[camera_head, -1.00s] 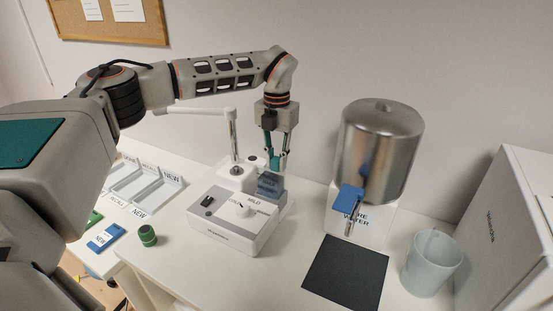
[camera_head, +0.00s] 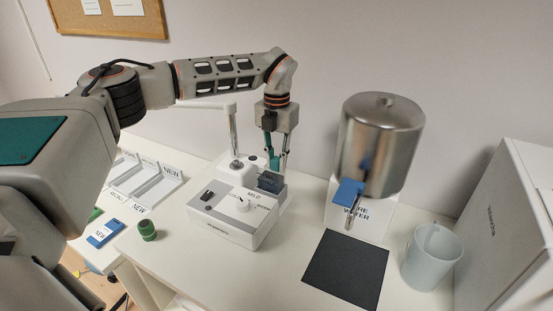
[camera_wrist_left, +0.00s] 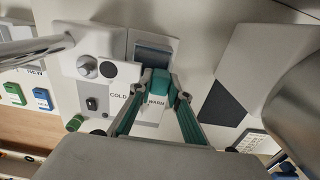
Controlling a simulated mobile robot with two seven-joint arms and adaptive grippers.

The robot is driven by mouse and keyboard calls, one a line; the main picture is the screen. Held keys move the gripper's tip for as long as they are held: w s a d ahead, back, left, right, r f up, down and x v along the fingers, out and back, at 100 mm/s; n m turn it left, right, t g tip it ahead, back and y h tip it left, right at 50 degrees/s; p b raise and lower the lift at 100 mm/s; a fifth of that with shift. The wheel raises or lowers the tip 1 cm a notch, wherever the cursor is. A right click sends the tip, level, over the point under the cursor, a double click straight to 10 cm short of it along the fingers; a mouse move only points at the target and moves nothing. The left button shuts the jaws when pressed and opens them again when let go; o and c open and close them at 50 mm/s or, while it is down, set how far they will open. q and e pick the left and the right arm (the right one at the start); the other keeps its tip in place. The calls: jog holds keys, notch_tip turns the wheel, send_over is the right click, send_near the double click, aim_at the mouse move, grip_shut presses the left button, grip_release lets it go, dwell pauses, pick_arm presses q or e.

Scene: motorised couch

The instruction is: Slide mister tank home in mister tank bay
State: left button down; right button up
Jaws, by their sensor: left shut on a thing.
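The white mister unit (camera_head: 234,222) stands on the counter, with a knob and printed labels on top. The dark blue-grey mister tank (camera_head: 270,182) is at the bay on the unit's back right corner; it also shows in the wrist view (camera_wrist_left: 152,53). Its lower part is hidden, so I cannot tell how deep it sits. My left gripper (camera_head: 275,164) points down from above, its teal fingers closed at the tank. In the wrist view the fingers (camera_wrist_left: 160,84) meet at the tank's near side. My right gripper is not in view.
A steel water dispenser (camera_head: 380,145) with a blue lever stands to the right. Before it lies a black mat (camera_head: 345,270), with a pale jug (camera_head: 432,257) beside it. A green cap (camera_head: 148,230), a blue block (camera_head: 105,233) and labelled trays (camera_head: 150,188) are at left.

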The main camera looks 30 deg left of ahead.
pick_arm(q)
jog(key=shift+f+b, duration=0.3)
jog(key=shift+f, duration=0.7)
jog(key=c, duration=1.8)
grip_release()
jog(key=shift+r, duration=0.1)
notch_tip(320, 180, up, 12)
jog(key=shift+f, duration=0.1)
jog(key=shift+d, duration=0.1)
